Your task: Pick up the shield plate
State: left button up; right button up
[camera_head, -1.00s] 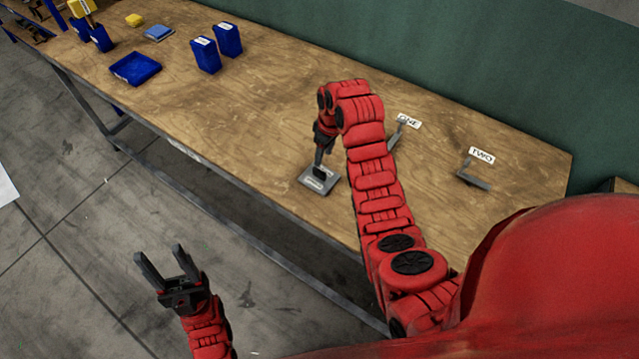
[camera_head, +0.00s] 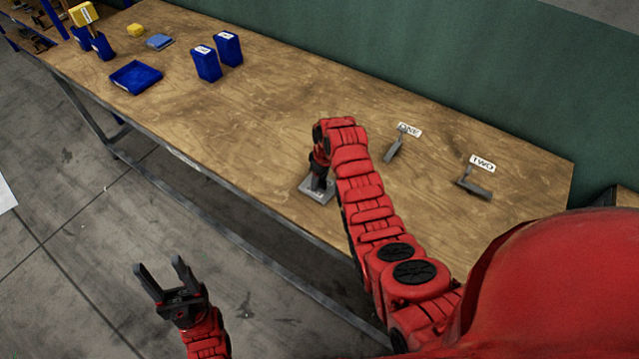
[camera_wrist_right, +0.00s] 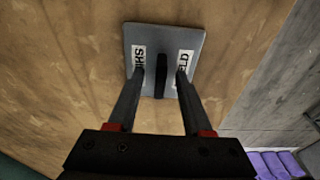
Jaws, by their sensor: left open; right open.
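The shield plate (camera_head: 316,192) is a grey square plate lying flat on the wooden table near its front edge. In the right wrist view the plate (camera_wrist_right: 191,36) shows a label split as "SHI" and "ELD", with a dark upright handle (camera_wrist_right: 161,75) between the two halves. My right gripper (camera_wrist_right: 160,75) is open, with one finger on each side of the handle and a gap on both sides. In the head view my right gripper (camera_head: 320,180) is low over the plate and hides part of it. My left gripper (camera_head: 158,275) is open and empty, out over the floor.
Grey brackets stand at the labels ONE (camera_head: 409,130) and TWO (camera_head: 482,163) to the right. The table middle is clear.

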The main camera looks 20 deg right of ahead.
grip_shut()
dwell(1.4)
